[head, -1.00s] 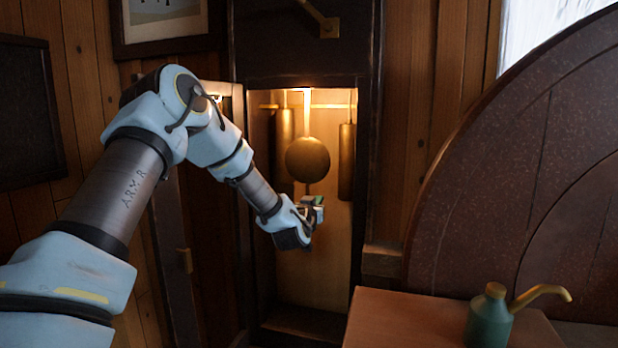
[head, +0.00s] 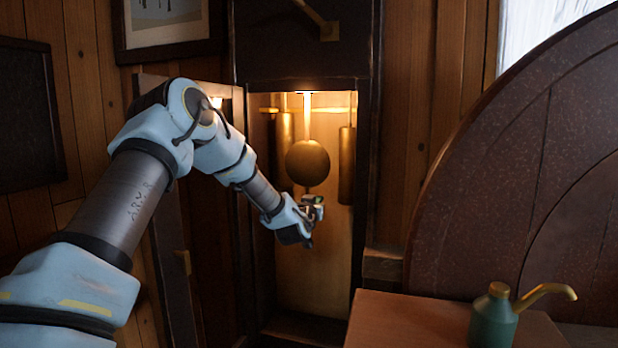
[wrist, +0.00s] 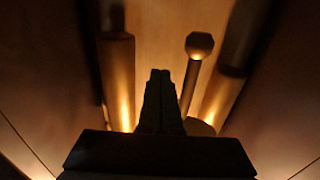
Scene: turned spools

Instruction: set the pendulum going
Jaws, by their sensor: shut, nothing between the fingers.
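The pendulum's round brass bob (head: 307,162) hangs on a pale rod inside the lit clock case, between two brass weights. It hangs about straight down. My gripper (head: 315,206) is inside the case opening, just below the bob, shut and empty. In the wrist view the shut fingers (wrist: 160,88) point into the case, and a thin rod with a faceted end (wrist: 199,45), apparently the pendulum's lower tip, shows just to their right. A disc-like part at the rod's base is partly hidden by the gripper. I cannot tell whether the fingers touch the pendulum.
One brass weight (head: 285,150) hangs left of the bob and another (head: 346,165) hangs right. The case's dark frame (head: 366,190) borders the opening, and its door stands open at left. A green oil can (head: 492,320) stands on a wooden top (head: 400,322) at lower right.

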